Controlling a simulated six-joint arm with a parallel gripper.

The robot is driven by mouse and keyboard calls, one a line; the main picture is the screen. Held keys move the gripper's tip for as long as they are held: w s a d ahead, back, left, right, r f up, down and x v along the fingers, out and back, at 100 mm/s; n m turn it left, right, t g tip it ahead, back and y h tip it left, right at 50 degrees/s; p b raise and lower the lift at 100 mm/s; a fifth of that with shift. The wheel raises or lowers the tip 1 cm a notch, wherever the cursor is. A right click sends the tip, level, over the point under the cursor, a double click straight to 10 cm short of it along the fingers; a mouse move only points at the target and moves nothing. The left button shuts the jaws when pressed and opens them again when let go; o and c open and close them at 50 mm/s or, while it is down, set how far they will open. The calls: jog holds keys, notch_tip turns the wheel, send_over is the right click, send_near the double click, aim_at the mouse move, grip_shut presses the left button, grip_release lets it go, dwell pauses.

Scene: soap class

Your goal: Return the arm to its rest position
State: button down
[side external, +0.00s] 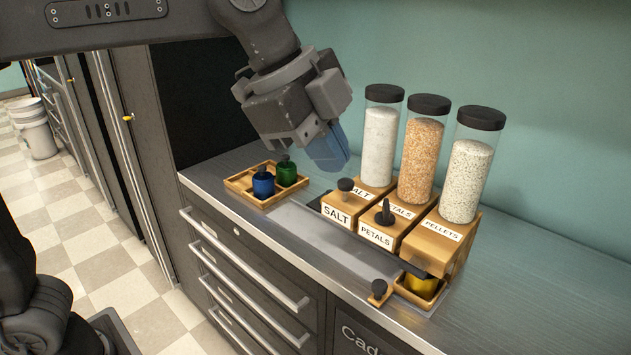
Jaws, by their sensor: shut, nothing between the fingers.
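My gripper (327,150) hangs above the counter, between the wooden tray and the salt dispenser. Its blue fingers are shut with nothing between them. It appears apart from the dispensers and the tray. My arm reaches in from the upper left of the side external view.
A wooden tray (235,182) holds a blue jar (263,184) and a green jar (286,173). Dispensers for salt (380,145), petals (421,160) and pellets (466,180) stand at right. A yellow container (420,286) sits below the pellets. The counter (540,290) is clear at far right.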

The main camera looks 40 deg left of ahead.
jog(key=s+a+f+n+y, duration=0.1)
jog(key=s+a+f+n, duration=0.5)
jog(key=a+n, duration=0.2)
jog(key=s+a+f+n+t+y, duration=0.1)
jog(key=s+a+f+n+y, duration=0.1)
jog(key=s+a+f+n, duration=0.4)
jog(key=a+f+n, duration=0.1)
jog(key=a+n, duration=0.1)
jog(key=a, duration=0.3)
jog(key=shift+s+f+n+t+y, duration=0.15)
jog(key=shift+s+n+t+y, duration=0.1)
jog(key=shift+n+t+y, duration=0.05)
